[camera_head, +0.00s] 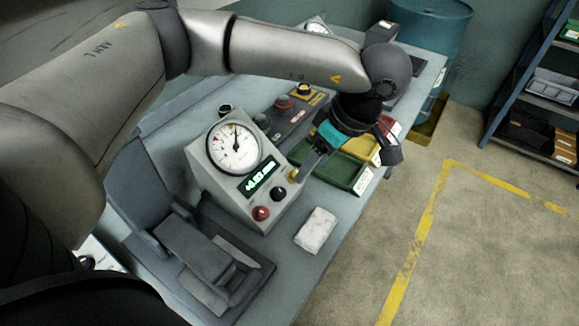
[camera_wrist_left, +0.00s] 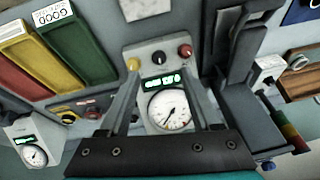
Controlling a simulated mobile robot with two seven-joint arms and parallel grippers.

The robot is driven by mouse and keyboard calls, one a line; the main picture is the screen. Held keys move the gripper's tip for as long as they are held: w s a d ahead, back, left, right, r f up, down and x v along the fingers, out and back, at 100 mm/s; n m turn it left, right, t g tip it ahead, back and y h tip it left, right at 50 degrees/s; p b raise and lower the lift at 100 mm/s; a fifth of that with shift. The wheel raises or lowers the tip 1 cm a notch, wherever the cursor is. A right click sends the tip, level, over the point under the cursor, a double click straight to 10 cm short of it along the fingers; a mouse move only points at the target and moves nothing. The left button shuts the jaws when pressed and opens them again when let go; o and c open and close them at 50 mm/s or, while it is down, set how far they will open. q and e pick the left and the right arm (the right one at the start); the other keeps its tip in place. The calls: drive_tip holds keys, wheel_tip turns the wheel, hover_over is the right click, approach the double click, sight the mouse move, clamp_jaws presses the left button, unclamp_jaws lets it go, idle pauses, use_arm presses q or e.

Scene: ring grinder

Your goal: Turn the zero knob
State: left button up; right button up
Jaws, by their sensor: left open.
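The grey gauge box (camera_head: 215,180) has a round white dial, a lit green display and a row of knobs. A yellow knob (camera_head: 293,175) and a red knob (camera_head: 261,213) sit at the ends of the row, with a dark knob (camera_wrist_left: 158,57) between them in the wrist view. I cannot read which is the zero knob. My right gripper is not in view.
Green, yellow and red bins (camera_head: 340,172) stand beyond the box. A white cloth-like block (camera_head: 316,229) lies on the bench near its edge. A dark grey stand (camera_head: 195,250) is left of the box. A button panel (camera_head: 290,118) lies behind.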

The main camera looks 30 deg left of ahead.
sight(282, 192)
use_arm(q)
drive_tip(key=shift+y, duration=0.3)
drive_tip(key=x, duration=1)
drive_tip(key=a+x, duration=0.1)
drive_tip(key=x, duration=0.4)
drive_tip(key=shift+w+r, duration=0.3)
drive_tip(key=shift+w, duration=0.05)
clamp_jaws()
